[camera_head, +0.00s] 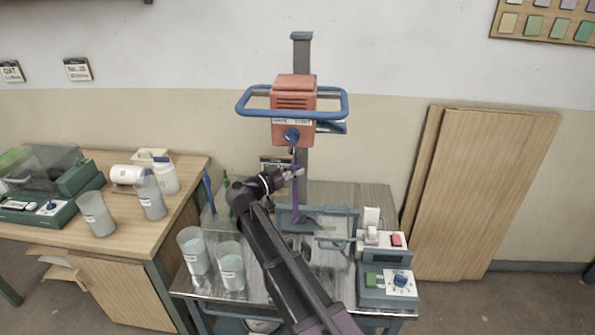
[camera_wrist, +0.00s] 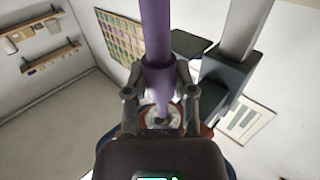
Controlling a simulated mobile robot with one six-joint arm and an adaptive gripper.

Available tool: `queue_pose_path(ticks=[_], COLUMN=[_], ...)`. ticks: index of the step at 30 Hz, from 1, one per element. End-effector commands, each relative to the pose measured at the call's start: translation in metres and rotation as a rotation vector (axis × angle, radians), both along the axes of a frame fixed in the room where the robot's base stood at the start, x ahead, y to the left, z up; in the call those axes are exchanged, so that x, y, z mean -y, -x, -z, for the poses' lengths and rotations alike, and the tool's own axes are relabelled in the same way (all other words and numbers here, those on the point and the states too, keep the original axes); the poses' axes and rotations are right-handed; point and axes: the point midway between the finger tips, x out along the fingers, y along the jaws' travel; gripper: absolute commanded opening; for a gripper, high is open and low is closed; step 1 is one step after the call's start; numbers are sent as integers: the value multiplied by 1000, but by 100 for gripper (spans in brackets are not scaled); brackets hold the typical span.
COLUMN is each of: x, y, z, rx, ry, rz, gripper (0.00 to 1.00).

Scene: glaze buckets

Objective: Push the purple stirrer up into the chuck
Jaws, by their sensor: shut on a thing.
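The purple stirrer (camera_head: 296,201) stands upright below the orange mixer head (camera_head: 294,95). My gripper (camera_head: 295,173) is shut on the stirrer's shaft, with the stirrer's lower part hanging beneath it. In the wrist view, the purple stirrer (camera_wrist: 157,30) runs between the two fingers of my gripper (camera_wrist: 160,74). Its narrow end points at the round chuck (camera_wrist: 165,116), partly hidden behind my gripper. I cannot tell whether that end is inside the chuck.
A blue handle ring (camera_head: 243,103) surrounds the mixer head, with a grey column (camera_head: 302,57) behind. A control box (camera_head: 388,287) stands right.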

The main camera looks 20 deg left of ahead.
Motion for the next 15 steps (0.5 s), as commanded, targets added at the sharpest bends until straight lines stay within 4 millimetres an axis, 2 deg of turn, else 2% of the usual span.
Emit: queue_pose_path(ticks=[15], x=[0], y=[0], z=[-6], rx=[1], ry=[1], rz=[0], gripper=[0])
